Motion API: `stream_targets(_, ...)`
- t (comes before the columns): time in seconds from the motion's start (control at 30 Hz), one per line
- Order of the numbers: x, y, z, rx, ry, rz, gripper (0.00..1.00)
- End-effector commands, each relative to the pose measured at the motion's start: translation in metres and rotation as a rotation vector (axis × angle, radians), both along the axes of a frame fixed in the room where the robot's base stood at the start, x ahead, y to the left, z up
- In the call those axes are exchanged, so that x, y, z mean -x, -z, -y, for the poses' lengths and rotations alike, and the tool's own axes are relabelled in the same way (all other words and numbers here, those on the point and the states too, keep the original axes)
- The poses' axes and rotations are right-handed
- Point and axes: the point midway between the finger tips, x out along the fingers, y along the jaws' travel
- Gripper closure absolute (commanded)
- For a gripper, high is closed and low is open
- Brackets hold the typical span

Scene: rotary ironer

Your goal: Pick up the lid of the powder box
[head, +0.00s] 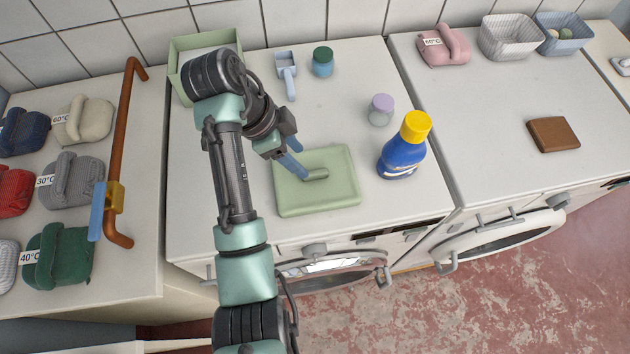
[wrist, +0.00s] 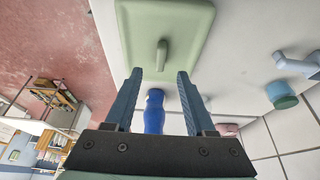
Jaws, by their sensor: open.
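The pale green lid (head: 335,195) lies flat on the white machine top, with a bar handle (head: 316,174) in its middle. The lid also shows in the wrist view (wrist: 190,22), its handle (wrist: 162,55) appearing between and just beyond my fingertips. My gripper (head: 300,172) is open, its blue fingers pointing down toward the handle from the left. The wrist view shows both fingers (wrist: 159,75) apart with nothing gripped. Whether they are level with the handle is unclear. The green powder box (head: 190,44) stands open at the back left, partly hidden by my arm.
A blue bottle with yellow cap (head: 402,150) stands close right of the lid. A purple-capped jar (head: 381,110), teal jar (head: 322,63) and blue scoop (head: 287,75) stand behind. An orange pipe with valve (head: 118,160) runs at the left.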

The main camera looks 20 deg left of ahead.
Motion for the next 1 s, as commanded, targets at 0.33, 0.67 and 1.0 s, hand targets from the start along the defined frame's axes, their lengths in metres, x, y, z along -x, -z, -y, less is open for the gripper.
stream_targets(0.33, -0.006, 0.022, 0.008, 0.0, -0.001, 0.0, 0.45)
stream_targets(0.67, -0.016, 0.061, 0.023, 0.0, -0.002, -0.001, 0.45)
stream_targets(1.0, -0.017, 0.066, 0.024, -0.002, -0.002, 0.001, 0.56)
